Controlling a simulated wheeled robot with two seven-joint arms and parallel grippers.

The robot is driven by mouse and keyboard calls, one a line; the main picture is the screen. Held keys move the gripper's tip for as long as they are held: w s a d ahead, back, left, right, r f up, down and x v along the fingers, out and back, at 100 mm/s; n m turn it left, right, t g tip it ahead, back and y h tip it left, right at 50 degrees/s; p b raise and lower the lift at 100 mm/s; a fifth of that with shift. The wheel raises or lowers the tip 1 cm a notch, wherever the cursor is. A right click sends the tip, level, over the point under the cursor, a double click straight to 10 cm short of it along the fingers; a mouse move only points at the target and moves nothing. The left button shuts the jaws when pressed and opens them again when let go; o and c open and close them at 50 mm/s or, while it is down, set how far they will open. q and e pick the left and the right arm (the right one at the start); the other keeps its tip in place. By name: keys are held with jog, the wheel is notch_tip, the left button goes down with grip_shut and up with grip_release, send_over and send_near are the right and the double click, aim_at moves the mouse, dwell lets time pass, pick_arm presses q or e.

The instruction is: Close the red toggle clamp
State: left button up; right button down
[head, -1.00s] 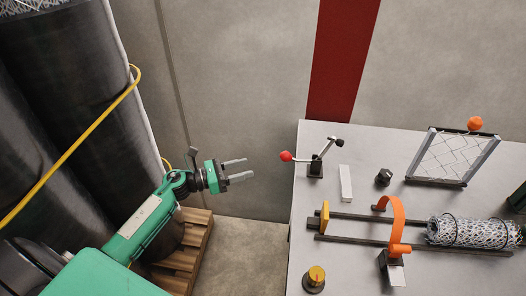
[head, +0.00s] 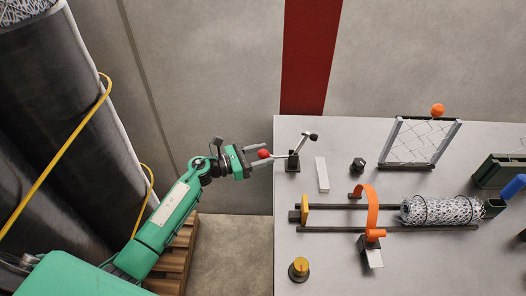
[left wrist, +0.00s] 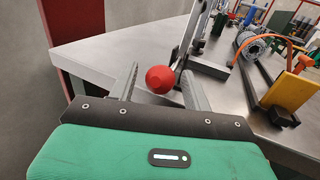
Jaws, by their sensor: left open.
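The red toggle clamp (head: 293,161) stands near the table's left edge, with a dark base, a metal arm rising to the right with a dark tip, and a red ball knob (head: 263,154) on its handle pointing left. My left gripper (head: 262,155) is open at the table's left edge, with the red knob between its fingers in the head view. In the left wrist view the red knob (left wrist: 160,79) shows between the two finger tips. I cannot tell whether the fingers touch it. My right gripper is not in view.
On the grey table (head: 255,255) are a white strip (head: 321,174), a black nut-like block (head: 358,165), an orange hoop (head: 373,212), a mesh roll on rails (head: 440,210), a netted frame (head: 420,142) and a yellow knob (head: 299,269). A wooden pallet (head: 172,262) lies left of the table.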

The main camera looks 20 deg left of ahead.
pick_arm(q)
jog(key=shift+w+d, duration=0.2)
jog(key=shift+d, duration=0.05)
